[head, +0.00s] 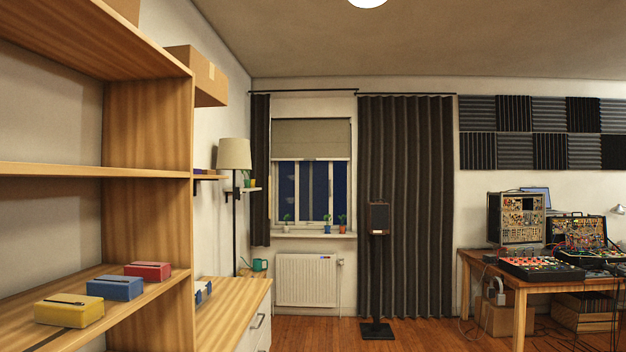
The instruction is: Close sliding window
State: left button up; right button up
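The window (313,190) is in the far wall, left of the middle of the head view. It has a white frame with upright bars and dark panes. A beige blind (312,139) covers its upper part. Whether a pane stands open cannot be told at this distance. Several small potted plants stand on the sill (300,235) in front of the glass. Neither of my grippers is in view.
A wooden shelf with yellow (68,310), blue (114,288) and red (147,271) boxes fills the near left. A wooden cabinet (232,312), radiator (306,280), speaker on a stand (378,217) and dark curtain (420,200) stand beyond. A desk (519,290) with electronics is right. Wooden floor (440,336) is free in the middle.

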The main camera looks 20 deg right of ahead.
aim_at(314, 179)
jog(key=z, duration=0.65)
jog(key=i, duration=7.25)
jog(key=u, duration=1.45)
jog(key=i, duration=1)
jog(key=z, duration=0.9)
